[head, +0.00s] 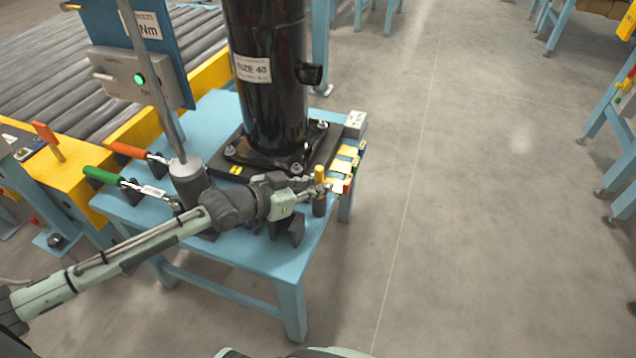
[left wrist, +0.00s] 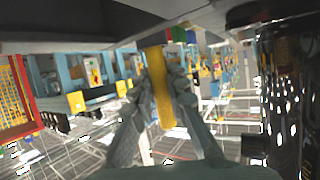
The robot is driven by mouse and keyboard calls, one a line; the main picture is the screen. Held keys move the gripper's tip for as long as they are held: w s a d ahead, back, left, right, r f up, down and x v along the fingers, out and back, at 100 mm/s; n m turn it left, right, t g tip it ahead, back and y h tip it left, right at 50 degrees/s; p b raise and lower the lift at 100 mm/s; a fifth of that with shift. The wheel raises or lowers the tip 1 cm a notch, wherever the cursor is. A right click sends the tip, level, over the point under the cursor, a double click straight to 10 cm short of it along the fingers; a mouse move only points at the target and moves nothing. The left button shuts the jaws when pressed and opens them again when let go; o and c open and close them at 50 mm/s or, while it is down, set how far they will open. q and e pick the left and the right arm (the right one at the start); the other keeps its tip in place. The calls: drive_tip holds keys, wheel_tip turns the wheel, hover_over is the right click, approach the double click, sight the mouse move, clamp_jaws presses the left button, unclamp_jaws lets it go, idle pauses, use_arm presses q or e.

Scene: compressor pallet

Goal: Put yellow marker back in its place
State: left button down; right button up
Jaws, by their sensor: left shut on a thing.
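The yellow marker (head: 319,173) is upright between the fingers of my left gripper (head: 312,190), at the right front edge of the blue table (head: 262,262). In the left wrist view the marker (left wrist: 161,88) runs between the two fingers (left wrist: 160,100), which are shut on it. A short dark olive cylinder (head: 319,207) shows directly below the gripper in line with the marker; I cannot tell whether it is a holder or part of the marker. My right gripper does not show.
A black compressor (head: 268,110) labelled size 40 stands bolted on a dark plate. Yellow tags (head: 345,165) and small coloured blocks lie right of it. Green-handled (head: 102,175) and orange-handled (head: 128,150) tools are at left.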

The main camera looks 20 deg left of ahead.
use_arm(q)
drive_tip(key=shift+f, duration=0.15)
drive_tip(key=c, duration=1.4)
unclamp_jaws()
drive_tip(key=shift+c, duration=0.2)
drive_tip(key=v, duration=1.2)
